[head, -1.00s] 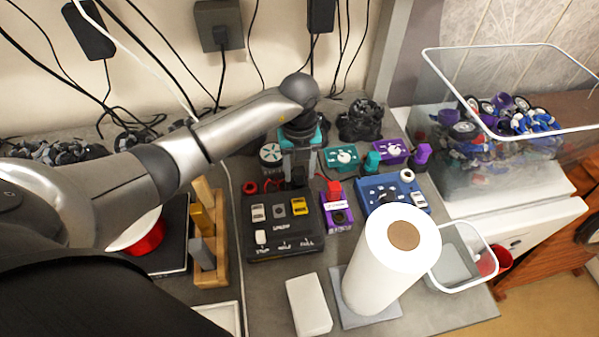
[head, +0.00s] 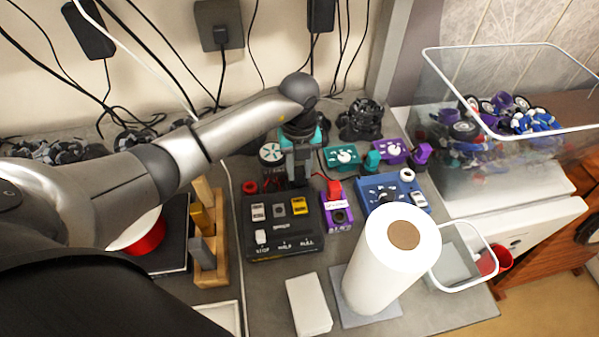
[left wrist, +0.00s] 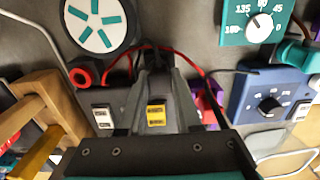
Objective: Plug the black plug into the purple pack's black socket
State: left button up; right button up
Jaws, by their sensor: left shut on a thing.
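My left gripper (head: 297,181) points down just behind the black charger box. It is shut on a small dark thing that looks like the black plug (left wrist: 152,58), mostly hidden between the fingers. A thin red wire shows beside the fingers in the left wrist view. The purple pack (head: 343,224) stands right of the black box, apart from the gripper. It has a white label, a round black socket (head: 339,215) on top and a red connector (head: 334,188) at its back end. In the left wrist view the right finger partly hides the pack. My right gripper is out of view.
The black box (head: 283,240) has several switches and slots. A blue dial box (head: 378,190) and a white paper roll (head: 385,268) stand to the right. Teal (head: 343,158) and purple (head: 391,151) dial boxes sit behind. A wooden rack (head: 220,240) is at left.

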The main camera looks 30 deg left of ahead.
aim_at(300, 170)
pick_arm(q)
grip_shut()
jog(key=shift+r+p, duration=1.05)
jog(key=shift+r, duration=0.1)
dwell(0.5)
jog(key=shift+r+p, duration=1.55)
jog(key=shift+r, duration=0.2)
jog(key=shift+o, duration=0.3)
grip_release()
grip_shut()
